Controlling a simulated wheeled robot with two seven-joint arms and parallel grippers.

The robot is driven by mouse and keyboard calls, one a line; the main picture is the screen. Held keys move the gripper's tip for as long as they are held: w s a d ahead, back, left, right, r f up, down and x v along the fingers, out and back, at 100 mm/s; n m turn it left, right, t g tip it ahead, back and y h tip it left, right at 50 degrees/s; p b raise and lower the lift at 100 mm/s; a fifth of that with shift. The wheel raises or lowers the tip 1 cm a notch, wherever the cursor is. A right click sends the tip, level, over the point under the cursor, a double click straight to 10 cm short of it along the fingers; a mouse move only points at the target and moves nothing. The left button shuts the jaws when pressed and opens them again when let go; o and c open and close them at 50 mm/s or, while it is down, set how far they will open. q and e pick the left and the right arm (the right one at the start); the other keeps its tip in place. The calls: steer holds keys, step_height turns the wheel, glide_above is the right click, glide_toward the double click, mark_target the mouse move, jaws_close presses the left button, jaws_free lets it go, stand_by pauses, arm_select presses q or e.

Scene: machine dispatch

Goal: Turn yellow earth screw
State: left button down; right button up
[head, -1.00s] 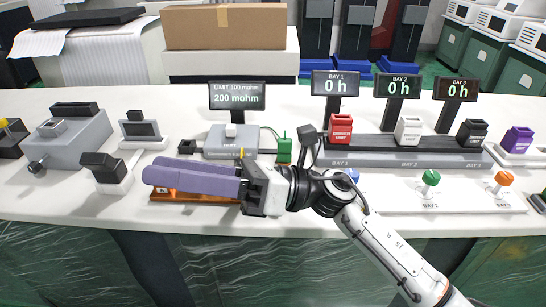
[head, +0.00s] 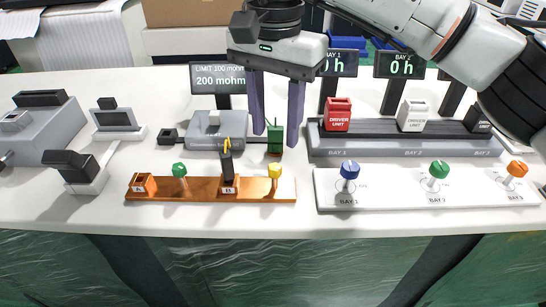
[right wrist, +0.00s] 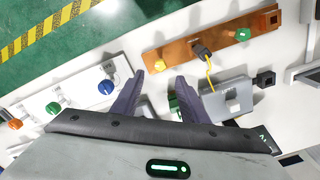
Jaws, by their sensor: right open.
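The yellow earth screw (head: 275,171) stands at the right end of an orange-brown plate (head: 200,191) on the table. It also shows in the right wrist view (right wrist: 159,65), just beyond the fingertips. A green screw (head: 179,170) stands near the plate's left part, and a dark plug (head: 227,165) marked B stands between them. My right gripper (head: 277,133) points down behind the yellow screw, fingers apart, with a green block (head: 275,139) visible between them from the head. In the right wrist view my right gripper (right wrist: 154,85) is open and empty. My left gripper is not in view.
A meter (head: 218,132) with a display reading 200 mohm stands behind the plate. A white panel (head: 400,200) with blue, green and orange knobs lies to the right. A bay rack (head: 390,151) holds red, white and black units. Bare table lies in front of the plate.

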mark_target(274, 167)
step_height(274, 167, down, 8)
steer(key=shift+f, duration=0.1)
steer(key=shift+c, duration=0.2)
jaws_close()
